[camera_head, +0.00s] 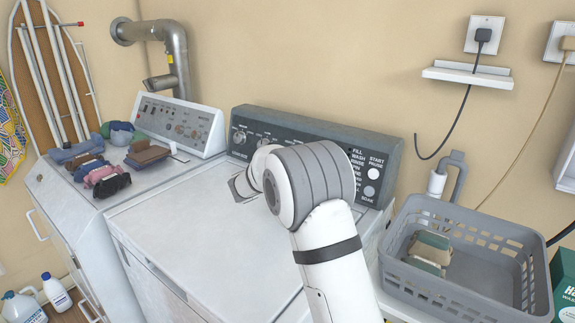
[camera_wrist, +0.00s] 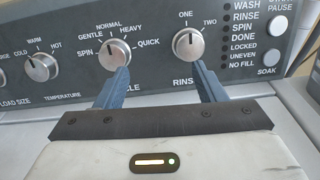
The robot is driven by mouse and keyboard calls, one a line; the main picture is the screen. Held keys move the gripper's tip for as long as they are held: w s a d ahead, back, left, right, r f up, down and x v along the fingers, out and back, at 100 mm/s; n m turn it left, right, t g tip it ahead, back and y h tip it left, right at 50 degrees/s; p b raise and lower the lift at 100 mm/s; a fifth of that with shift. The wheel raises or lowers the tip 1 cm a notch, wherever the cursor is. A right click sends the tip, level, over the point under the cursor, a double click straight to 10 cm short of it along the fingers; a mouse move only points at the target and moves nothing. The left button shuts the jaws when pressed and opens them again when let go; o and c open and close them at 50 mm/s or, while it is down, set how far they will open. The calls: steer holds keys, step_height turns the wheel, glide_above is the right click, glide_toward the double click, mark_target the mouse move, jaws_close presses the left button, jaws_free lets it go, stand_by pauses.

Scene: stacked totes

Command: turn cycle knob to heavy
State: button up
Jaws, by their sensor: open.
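The cycle knob (camera_wrist: 115,52) is a round silver dial on the dark panel, ringed by the labels spin, gentle, normal, heavy and quick. Its pointer is too small to read surely; it seems to face up and left. My gripper (camera_wrist: 164,76) is open and empty in the wrist view. Its left blue finger is just below the cycle knob, its right finger below and right of the rinse knob (camera_wrist: 187,44). I cannot tell whether a finger touches a knob. In the head view the washer panel (camera_head: 310,135) shows, but my arm hides the cycle knob.
The temperature knob (camera_wrist: 40,67) is left of the cycle knob. The soak button (camera_wrist: 269,57) is at right. The white washer lid (camera_head: 190,235) is clear. A dryer at left bears folded cloths (camera_head: 105,172). A grey basket (camera_head: 460,285) stands at right.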

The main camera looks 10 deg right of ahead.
steer(key=w+a+n+t, duration=0.1)
steer(key=w+a+f+n, duration=0.1)
steer(key=w, duration=0.1)
steer(key=w+a+f+n+t, duration=0.1)
steer(key=a, duration=0.1)
steer(key=shift+w+a+f+n+t, duration=0.1)
steer(key=shift+w+n+t, duration=0.2)
steer(key=shift+n, duration=0.1)
steer(key=shift+w+y, duration=0.3)
steer(key=x, duration=0.7)
steer(key=c, duration=1)
steer(key=shift+o, duration=0.2)
